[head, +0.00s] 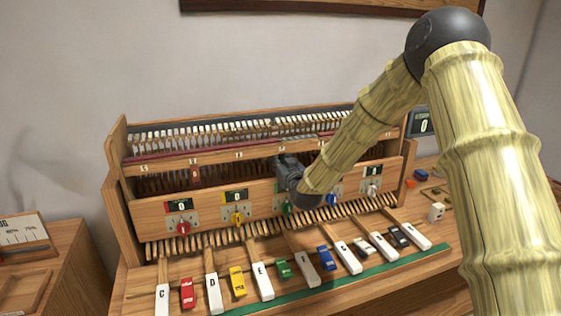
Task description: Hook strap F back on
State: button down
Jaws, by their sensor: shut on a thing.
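My gripper (285,162) is dark grey and reaches into the opening of the wooden piano action, below the fourth small label on the wooden rail (215,159). It is shut on what appears to be strap F. The strap itself, its hook point and the fingertips are too small or hidden by the gripper body to make out. The white key (304,262) in line below the gripper appears to be the F key; its letter is hard to read.
A panel with knobs and small displays, such as the red knob (183,227) and yellow knob (237,217), lies below the opening. Lettered white and coloured keys run along the front by a green strip (262,303). A small white block (436,212) stands at right.

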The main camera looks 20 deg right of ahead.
jog(key=shift+r, duration=0.1)
jog(key=shift+s+d+f+g+p, duration=0.1)
jog(key=shift+s+g+p, duration=0.35)
jog(key=shift+g+p, duration=0.8)
jog(key=shift+s+a+f+g+p, duration=0.15)
jog(key=shift+s+g+p, duration=0.25)
jog(key=shift+g+p, duration=0.8)
jog(key=shift+s+d+f+g+p, duration=0.15)
jog(key=shift+s+g+p, duration=0.3)
jog(key=shift+g+p, duration=0.8)
